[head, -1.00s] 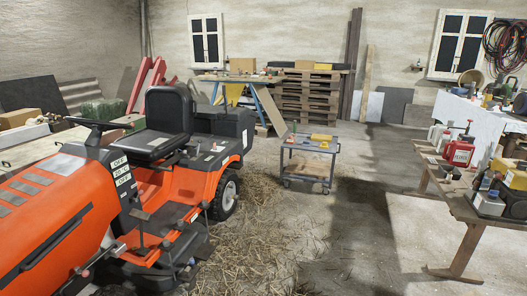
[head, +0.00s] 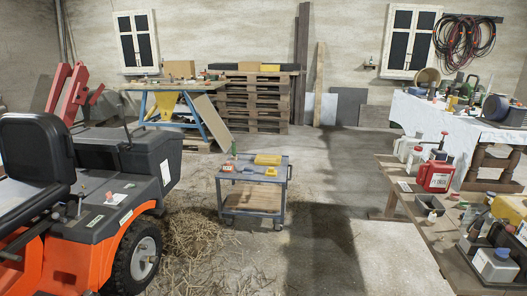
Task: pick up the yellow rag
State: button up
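A flat yellow item (head: 268,159), which looks like the yellow rag, lies on the top shelf of a small grey cart (head: 252,172). It is at the back of that shelf, right of centre. The cart stands on the floor near the middle of the head view, a few steps ahead. A yellow shape (head: 171,106) also shows under the workbench at the back; I cannot tell whether it is cloth. My gripper is not in view.
An orange ride-on mower (head: 75,240) fills the left front, with straw (head: 195,240) beside it. A wooden bench (head: 420,215) with a red canister (head: 434,177) and bottles stands at right. Bare floor (head: 320,225) lies between cart and bench. Stacked pallets (head: 254,103) stand behind.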

aim_at(271, 172)
jog(key=i, duration=3.85)
jog(key=i+u, duration=0.15)
jog(key=i, duration=0.4)
jog(key=i+l+u, duration=0.15)
jog(key=i, duration=0.45)
